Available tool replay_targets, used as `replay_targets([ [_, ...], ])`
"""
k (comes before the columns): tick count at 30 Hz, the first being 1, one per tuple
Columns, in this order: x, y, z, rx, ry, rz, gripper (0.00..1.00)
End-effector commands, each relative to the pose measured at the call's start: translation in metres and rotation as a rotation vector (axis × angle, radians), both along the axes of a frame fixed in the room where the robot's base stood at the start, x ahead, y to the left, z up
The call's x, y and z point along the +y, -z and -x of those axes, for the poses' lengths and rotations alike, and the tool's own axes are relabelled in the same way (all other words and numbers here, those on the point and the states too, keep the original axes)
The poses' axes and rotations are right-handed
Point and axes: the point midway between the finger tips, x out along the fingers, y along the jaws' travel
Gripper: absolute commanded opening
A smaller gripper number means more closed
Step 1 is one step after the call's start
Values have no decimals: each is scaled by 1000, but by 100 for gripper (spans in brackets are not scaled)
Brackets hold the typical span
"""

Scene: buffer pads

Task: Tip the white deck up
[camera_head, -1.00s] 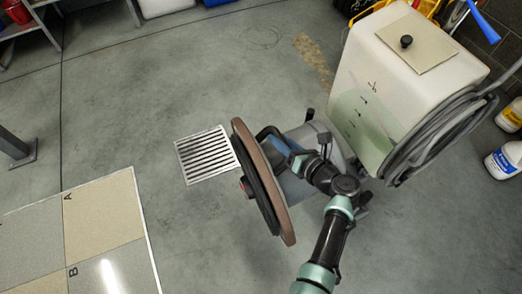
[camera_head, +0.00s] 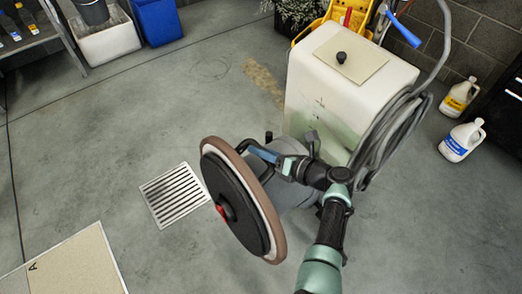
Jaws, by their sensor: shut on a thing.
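The white machine (camera_head: 308,100) stands right of centre with its round deck (camera_head: 275,215) at its front. The deck is tilted steeply, nearly on edge. Its black underside (camera_head: 230,185), with a brown rim and a red hub, faces left. A dark handle (camera_head: 240,147) rises behind the deck's upper edge. My gripper (camera_head: 265,154) is shut on this handle, next to a blue part. My arm reaches in from the lower right and hides part of the grey body behind the deck. The exact finger contact is small and partly hidden.
A metal floor grate (camera_head: 174,195) lies left of the deck. A tan mat marked A (camera_head: 75,268) lies at the lower left. Two jugs (camera_head: 461,142) stand at the right by the wall. Coiled grey hose (camera_head: 380,140) hangs on the machine's right side. The middle floor is clear.

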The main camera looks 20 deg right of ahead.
Motion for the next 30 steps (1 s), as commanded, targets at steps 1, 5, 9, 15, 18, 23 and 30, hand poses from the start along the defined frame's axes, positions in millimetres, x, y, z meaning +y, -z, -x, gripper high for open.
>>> replay_targets([
  [1, 5, 3, 1, 7, -13, 2, 0],
  [5, 5, 4, 1, 7, -13, 3, 44],
  [9, 4, 3, 1, 5, -9, 2, 59],
  [15, 2, 2, 1, 3, -5, 3, 59],
  [18, 0, 0, 3, 3, -4, 3, 59],
  [23, -11, -9, 21, 3, -2, 4, 59],
  [30, -39, -26, 64, 3, -2, 2, 59],
])
